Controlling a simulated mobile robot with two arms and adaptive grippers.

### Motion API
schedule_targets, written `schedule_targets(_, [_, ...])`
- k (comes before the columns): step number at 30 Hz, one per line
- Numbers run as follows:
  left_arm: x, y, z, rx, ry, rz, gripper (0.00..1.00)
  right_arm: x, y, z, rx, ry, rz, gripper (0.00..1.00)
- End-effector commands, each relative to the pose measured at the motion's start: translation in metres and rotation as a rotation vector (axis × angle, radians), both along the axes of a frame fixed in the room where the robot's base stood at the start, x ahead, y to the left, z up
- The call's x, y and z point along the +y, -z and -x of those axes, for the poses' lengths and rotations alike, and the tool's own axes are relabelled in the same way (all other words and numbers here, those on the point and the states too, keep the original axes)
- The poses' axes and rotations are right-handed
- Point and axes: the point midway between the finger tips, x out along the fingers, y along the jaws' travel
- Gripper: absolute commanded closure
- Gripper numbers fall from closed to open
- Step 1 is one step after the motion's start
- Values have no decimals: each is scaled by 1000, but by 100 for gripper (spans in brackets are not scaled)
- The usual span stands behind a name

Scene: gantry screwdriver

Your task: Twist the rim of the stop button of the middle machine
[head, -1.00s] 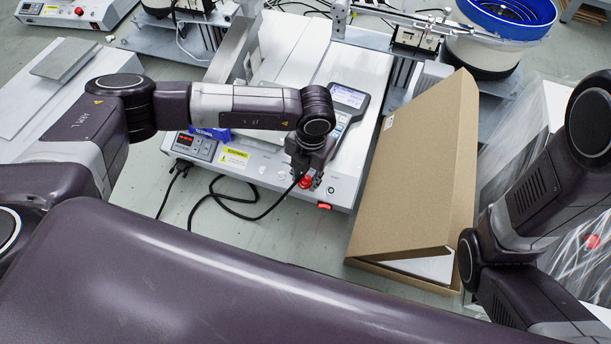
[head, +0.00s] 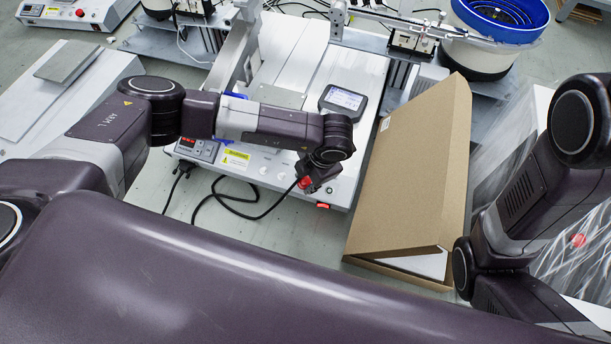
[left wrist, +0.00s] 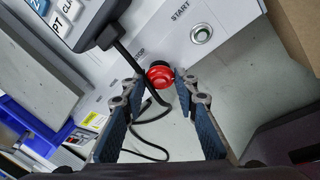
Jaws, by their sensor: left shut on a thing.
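The middle machine (head: 285,172) is a white gantry unit with a front panel. Its red stop button (head: 304,182) sits at the panel's front right and also shows in the left wrist view (left wrist: 159,76). My left gripper (head: 308,184) is at the button, with its wrist tilted. In the left wrist view its two fingertips (left wrist: 157,80) are at either side of the red button, shut on its rim. The arm hides part of the panel in the head view. My right arm is at the right edge, its gripper out of the picture.
A handheld pendant (head: 344,101) lies on the machine, with a black cable hanging in front. A cardboard box (head: 412,185) leans close on the right. A red rocker switch (head: 323,206) is low on the panel.

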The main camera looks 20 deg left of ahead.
Motion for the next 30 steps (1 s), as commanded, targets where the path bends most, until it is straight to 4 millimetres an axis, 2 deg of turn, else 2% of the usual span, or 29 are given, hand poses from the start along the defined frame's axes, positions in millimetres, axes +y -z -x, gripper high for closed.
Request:
schedule_targets(4, [0,0,0,0,46,-19,96,0,1,-5,11,0,-1,100])
schedule_targets(20, [0,1,1,0,76,-29,96,-1,2,-4,12,-1,-1,100])
schedule_targets(21, [0,1,1,0,75,-29,71,-1,2,-4,12,-1,-1,100])
schedule_targets(26, [0,0,1,0,75,-29,54,-1,2,-3,12,-1,-1,100])
schedule_targets(30, [0,0,1,-1,75,-29,54,-1,2,-3,12,-1,-1,100])
